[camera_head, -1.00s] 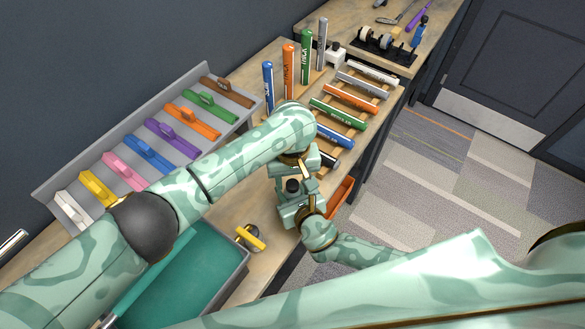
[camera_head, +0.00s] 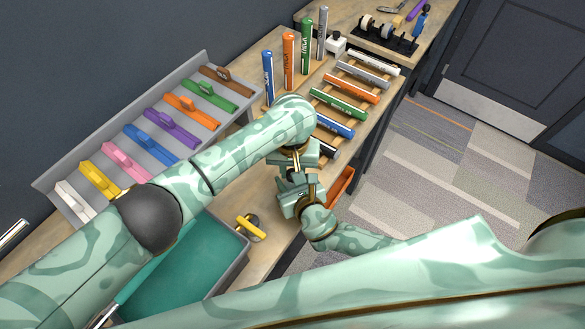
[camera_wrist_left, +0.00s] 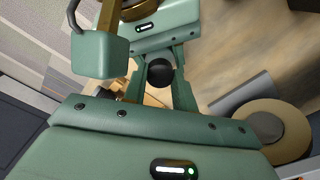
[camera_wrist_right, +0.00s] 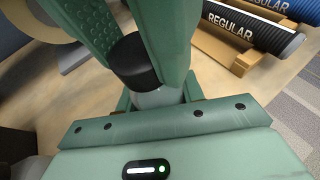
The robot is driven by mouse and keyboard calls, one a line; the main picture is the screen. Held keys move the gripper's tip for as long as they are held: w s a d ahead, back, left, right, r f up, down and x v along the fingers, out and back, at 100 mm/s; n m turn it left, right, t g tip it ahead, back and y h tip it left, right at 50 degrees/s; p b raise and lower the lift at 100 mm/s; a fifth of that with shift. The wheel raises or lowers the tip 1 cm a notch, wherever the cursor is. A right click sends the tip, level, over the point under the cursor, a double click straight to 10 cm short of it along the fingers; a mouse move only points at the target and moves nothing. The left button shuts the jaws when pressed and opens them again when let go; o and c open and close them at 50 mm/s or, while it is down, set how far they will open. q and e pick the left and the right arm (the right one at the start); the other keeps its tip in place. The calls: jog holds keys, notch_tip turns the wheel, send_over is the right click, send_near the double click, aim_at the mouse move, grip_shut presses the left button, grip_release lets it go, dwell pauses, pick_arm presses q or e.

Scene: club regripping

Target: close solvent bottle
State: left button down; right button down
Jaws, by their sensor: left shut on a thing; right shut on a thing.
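The solvent bottle is between my two grippers in front of the bench; its grey body (camera_wrist_right: 156,98) shows under a black cap (camera_wrist_right: 133,62) in the right wrist view. My right gripper (camera_wrist_right: 158,92) is shut around the body. My left gripper (camera_wrist_left: 160,88) is shut on the black cap, which shows as a dark round shape (camera_wrist_left: 160,72) in the left wrist view. The cap sits on the bottle's top; whether it is fully seated cannot be told. In the head view the left gripper (camera_head: 300,160) is just above the right one (camera_head: 292,188), and the bottle is hidden.
A rack of lying grips (camera_head: 340,104) and several upright tubes (camera_head: 288,60) stand behind, near a small white dark-capped bottle (camera_head: 336,44). A grey tray of coloured holders (camera_head: 215,72) is left. A teal-lined basin (camera_head: 180,270), a yellow-handled tool (camera_head: 250,228) and an orange bin (camera_head: 341,186) are close.

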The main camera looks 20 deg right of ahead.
pick_arm(q)
jog(key=c, duration=1.1)
grip_release()
jog(key=shift+r, duration=2.25)
jog(key=o, duration=0.5)
notch_tip(320, 180, up, 12)
